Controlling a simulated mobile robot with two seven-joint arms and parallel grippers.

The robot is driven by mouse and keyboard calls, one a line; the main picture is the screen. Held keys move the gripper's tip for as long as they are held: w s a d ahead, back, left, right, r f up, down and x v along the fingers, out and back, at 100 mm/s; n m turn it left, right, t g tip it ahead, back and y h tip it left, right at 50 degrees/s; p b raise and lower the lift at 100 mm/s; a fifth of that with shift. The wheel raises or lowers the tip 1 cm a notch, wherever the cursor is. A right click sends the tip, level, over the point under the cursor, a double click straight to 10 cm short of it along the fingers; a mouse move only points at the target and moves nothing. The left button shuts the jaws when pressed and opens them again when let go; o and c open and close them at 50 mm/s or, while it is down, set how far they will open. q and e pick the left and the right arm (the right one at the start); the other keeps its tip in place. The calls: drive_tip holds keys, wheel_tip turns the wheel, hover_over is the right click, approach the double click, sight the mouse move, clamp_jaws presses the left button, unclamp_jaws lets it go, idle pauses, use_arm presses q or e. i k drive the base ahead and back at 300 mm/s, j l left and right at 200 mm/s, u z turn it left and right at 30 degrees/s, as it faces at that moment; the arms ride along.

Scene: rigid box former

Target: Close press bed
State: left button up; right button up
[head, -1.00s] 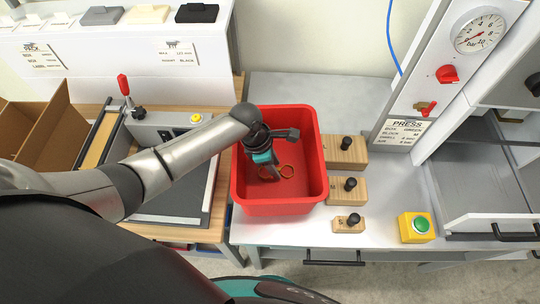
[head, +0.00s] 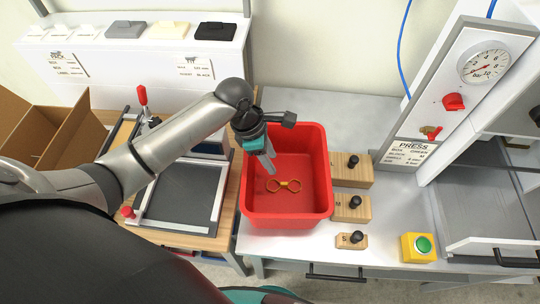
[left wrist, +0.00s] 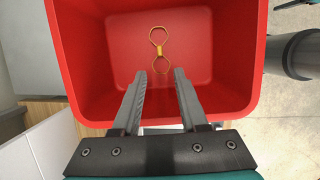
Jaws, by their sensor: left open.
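The press (head: 413,130) stands at the right, with a gauge, a red knob and a label reading PRESS. Its grey bed (head: 480,200) lies low at the right, with a black handle (head: 516,262) on its white front; I cannot tell how far out it is. My left gripper (head: 270,170) is open and empty, pointing down over the red bin (head: 328,180). In the left wrist view its fingers (left wrist: 160,80) are apart above the bin, with a yellow-orange two-loop piece (left wrist: 159,48) on the bin floor beyond them. My right gripper is not in view.
Wooden blocks with black knobs (head: 352,205) stand right of the bin. A yellow box with a green button (head: 419,247) sits near the front edge. At the left are a framed dark plate (head: 180,192) and an open cardboard box (head: 45,130).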

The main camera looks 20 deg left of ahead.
sight(484, 214)
drive_tip(key=l+z, duration=0.1)
drive_tip(key=z, duration=0.2)
drive_tip(key=j+z, duration=0.1)
drive_tip(key=z, duration=1.3)
